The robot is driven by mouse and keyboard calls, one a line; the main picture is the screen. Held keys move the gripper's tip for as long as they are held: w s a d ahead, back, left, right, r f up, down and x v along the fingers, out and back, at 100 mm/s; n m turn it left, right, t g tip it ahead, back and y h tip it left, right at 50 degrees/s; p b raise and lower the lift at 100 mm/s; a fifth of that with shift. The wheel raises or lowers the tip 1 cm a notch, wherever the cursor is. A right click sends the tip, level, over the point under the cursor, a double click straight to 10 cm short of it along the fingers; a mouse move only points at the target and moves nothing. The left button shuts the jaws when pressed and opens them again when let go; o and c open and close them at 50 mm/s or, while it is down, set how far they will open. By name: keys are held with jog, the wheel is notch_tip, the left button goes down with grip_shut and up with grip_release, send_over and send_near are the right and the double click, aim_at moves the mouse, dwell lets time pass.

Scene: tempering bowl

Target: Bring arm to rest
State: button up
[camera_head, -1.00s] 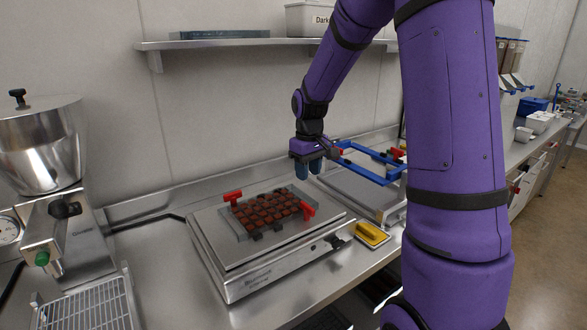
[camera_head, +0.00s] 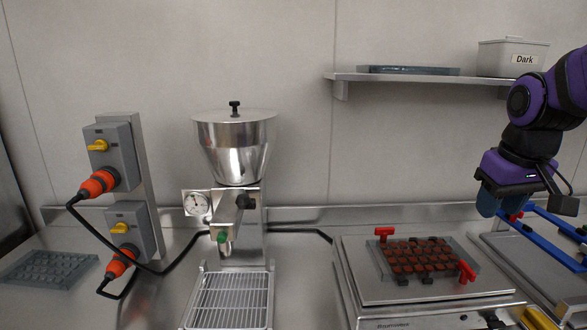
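My gripper (camera_head: 498,203) hangs at the right side of the head view, pointing down, with blue fingertips. It is above the counter, just right of the chocolate-filled mold on the steel plate. The fingertips overlap one another in this view, so I cannot tell whether they are open or shut. My purple arm comes in from the right edge. Nothing is clearly seen held in the fingers.
A mold of dark chocolates (camera_head: 424,262) with red clamps lies on a steel plate machine (camera_head: 362,285). A blue frame (camera_head: 545,238) lies right of it. The tempering machine (camera_head: 235,150) stands centre. An empty mold (camera_head: 48,268) lies left, below socket boxes. A shelf (camera_head: 420,78) hangs above.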

jog(key=s+a+r+t, duration=0.1)
jog(key=s+a, duration=0.1)
jog(key=s, duration=0.5)
jog(key=s+a+r+t, duration=0.1)
jog(key=s+a, duration=0.1)
jog(key=s, duration=0.4)
jog(key=shift+s+r+m+y, duration=0.3)
jog(key=shift+s+r+m, duration=0.1)
jog(key=shift+a, duration=0.1)
